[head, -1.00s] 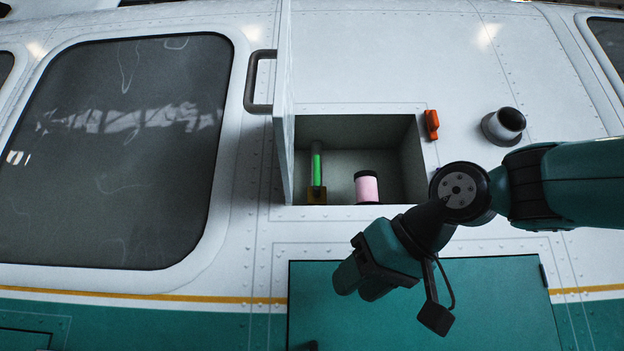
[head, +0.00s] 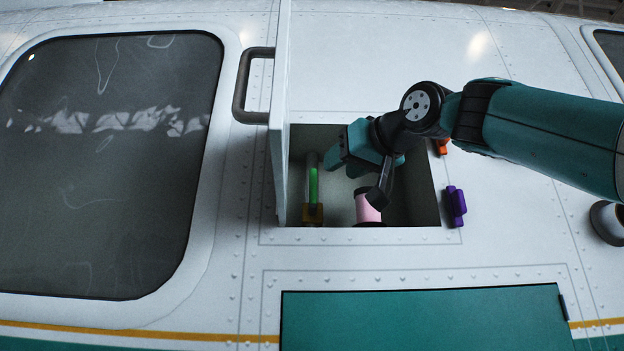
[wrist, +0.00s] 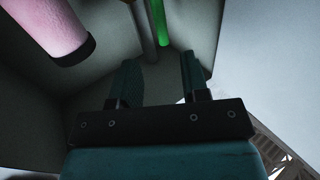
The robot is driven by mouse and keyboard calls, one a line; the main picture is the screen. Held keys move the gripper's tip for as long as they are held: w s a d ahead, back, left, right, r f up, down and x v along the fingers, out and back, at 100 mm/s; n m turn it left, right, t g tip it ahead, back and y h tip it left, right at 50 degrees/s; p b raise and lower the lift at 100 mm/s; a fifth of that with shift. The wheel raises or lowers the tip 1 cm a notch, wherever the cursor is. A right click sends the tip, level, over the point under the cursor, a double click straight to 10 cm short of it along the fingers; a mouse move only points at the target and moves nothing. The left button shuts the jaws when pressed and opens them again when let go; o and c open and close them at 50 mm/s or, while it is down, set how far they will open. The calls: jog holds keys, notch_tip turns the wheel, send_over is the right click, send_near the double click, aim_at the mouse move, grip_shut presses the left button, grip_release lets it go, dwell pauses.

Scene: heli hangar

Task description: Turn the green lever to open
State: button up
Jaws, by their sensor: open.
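My gripper (head: 335,160) reaches into the compartment from the upper right, a little right of the lever's upper part. In the wrist view my gripper (wrist: 160,66) is open with nothing between its fingers. The lever's lower end is out of the wrist view.
A pink cylinder with dark ends (head: 367,207) stands right of the lever; it also shows in the wrist view (wrist: 50,28). The open door (head: 281,150) borders the compartment's left side. An orange latch (head: 443,147) and a purple latch (head: 456,206) are on the right panel.

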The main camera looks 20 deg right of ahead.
aim_at(315, 180)
jog(key=p+x, duration=0.3)
jog(key=x, duration=0.5)
jog(key=shift+w+a+r, duration=0.1)
jog(key=shift+w, duration=0.1)
jog(key=shift+w+a+p, duration=0.2)
jog(key=shift+w+p, duration=0.2)
jog(key=shift+w, duration=0.25)
grip_shut()
